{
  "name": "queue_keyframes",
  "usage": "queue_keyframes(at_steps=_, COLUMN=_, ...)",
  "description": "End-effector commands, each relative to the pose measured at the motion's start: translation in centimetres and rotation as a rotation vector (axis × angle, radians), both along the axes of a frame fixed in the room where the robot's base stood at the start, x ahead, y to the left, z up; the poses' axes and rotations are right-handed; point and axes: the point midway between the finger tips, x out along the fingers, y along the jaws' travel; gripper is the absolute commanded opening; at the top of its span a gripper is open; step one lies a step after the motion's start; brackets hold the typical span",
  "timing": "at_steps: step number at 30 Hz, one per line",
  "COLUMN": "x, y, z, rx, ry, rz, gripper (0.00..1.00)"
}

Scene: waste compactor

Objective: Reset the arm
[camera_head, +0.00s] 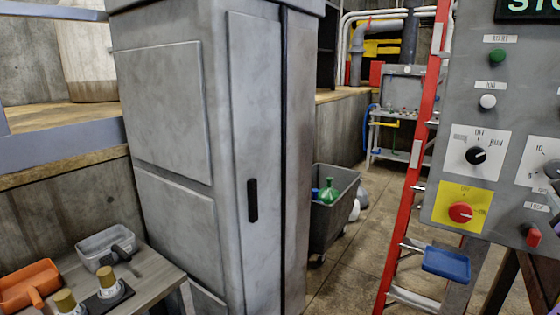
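My gripper and arm do not show in the head view. A tall grey metal cabinet (185,150) with a dark vertical handle fills the left-middle of the view. A grey control panel (450,130) stands at the right. It carries a green button (497,56), a white button (488,101), a black rotary knob (476,155) and a red knob on a yellow plate (460,212).
A low table (155,280) at lower left holds an orange scoop (28,285), a grey tray (104,246) and two gold-topped items. A grey wheeled bin (326,222) holds green and blue bottles. A red ladder (408,170) stands left of the panel. Floor between is clear.

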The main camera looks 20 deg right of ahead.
Motion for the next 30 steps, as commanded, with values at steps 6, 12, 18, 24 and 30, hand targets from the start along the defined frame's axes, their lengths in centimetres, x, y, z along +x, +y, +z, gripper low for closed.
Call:
queue_keyframes(at_steps=6, x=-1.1, y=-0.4, z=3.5, rx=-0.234, ry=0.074, rz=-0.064, gripper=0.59)
queue_keyframes(at_steps=12, x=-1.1, y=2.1, z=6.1, rx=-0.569, ry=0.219, rz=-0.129, gripper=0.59)
queue_keyframes(at_steps=18, x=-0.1, y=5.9, z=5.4, rx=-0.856, ry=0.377, rz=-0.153, gripper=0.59)
queue_keyframes(at_steps=24, x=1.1, y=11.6, z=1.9, rx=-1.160, ry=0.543, rz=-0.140, gripper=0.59)
queue_keyframes(at_steps=30, x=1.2, y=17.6, z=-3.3, rx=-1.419, ry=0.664, rz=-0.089, gripper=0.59)
